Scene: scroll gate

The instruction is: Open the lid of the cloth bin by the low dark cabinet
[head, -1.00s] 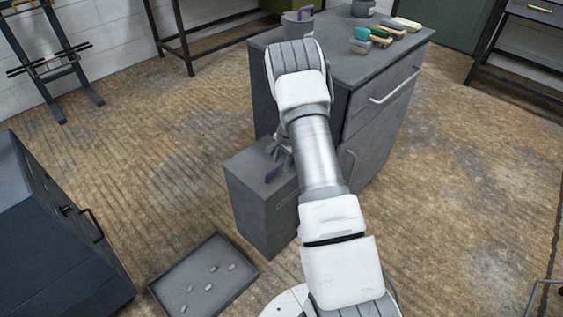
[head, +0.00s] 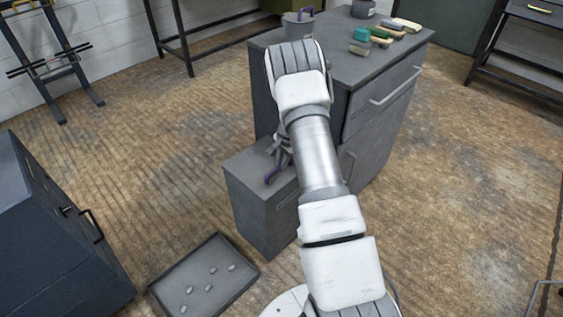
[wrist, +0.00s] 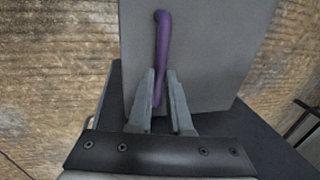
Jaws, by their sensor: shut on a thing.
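The bin (head: 262,217) is a small grey box standing against the left side of the dark grey cabinet (head: 385,110). Its flat grey lid (head: 240,174) looks down in the head view. In the wrist view the lid (wrist: 205,50) fills the upper middle and carries a slim purple handle (wrist: 162,35). My gripper (wrist: 161,76) is shut on the purple handle near its lower end. In the head view my gripper (head: 277,165) is over the lid, partly hidden by my arm, and a bit of the purple handle (head: 270,179) shows beside it.
A shallow grey tray (head: 175,270) with several small pieces lies on the floor in front of the bin. A dark blue cabinet (head: 50,235) stands at the left. A pot (head: 297,25) and several coloured blocks sit on the grey cabinet.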

